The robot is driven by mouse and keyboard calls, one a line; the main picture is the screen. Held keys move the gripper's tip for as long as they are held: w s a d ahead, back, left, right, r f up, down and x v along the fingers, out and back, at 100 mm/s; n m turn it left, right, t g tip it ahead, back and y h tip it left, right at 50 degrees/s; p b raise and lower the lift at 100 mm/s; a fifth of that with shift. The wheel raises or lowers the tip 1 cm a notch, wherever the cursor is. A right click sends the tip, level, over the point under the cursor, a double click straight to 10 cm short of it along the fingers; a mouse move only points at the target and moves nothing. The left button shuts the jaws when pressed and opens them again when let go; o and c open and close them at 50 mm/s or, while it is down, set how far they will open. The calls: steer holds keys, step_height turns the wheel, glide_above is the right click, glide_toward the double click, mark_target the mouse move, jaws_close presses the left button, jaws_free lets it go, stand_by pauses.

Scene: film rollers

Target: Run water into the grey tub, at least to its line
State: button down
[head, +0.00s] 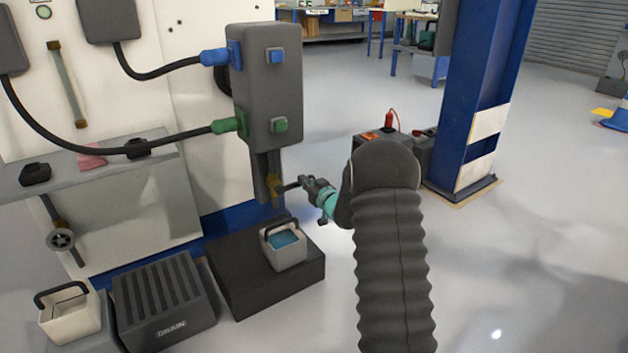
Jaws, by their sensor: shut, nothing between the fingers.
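The grey tub (291,257) stands upright on a black platform (234,283), its dark handle raised. Blue water shows inside it; I cannot make out a line on its wall. A brass tap (273,187) hangs above the tub under a dark grey box. A dark lever (289,187) sticks out from the tap to the right. My gripper (309,183) is shut and empty at the lever's outer end. I cannot tell whether it touches the lever. No clear stream shows between tap and tub.
A dark ridged drain box (160,297) stands left of the platform, with a cream tub (70,318) further left. The grey box (268,85) carries a blue and a green button with hoses. A blue pillar (478,95) stands right. Floor at front right is clear.

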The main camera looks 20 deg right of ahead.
stand_by(0.4)
steer(key=s+d+r+p, duration=0.1)
steer(key=s+r, duration=0.1)
steer(key=s, duration=0.3)
steer(key=s+d+r+p, duration=0.1)
steer(key=s+r, duration=0.1)
steer(key=s, duration=0.3)
steer(key=shift+s+d+r, duration=0.15)
steer(key=shift+s+d, duration=0.15)
steer(key=shift+d, duration=0.05)
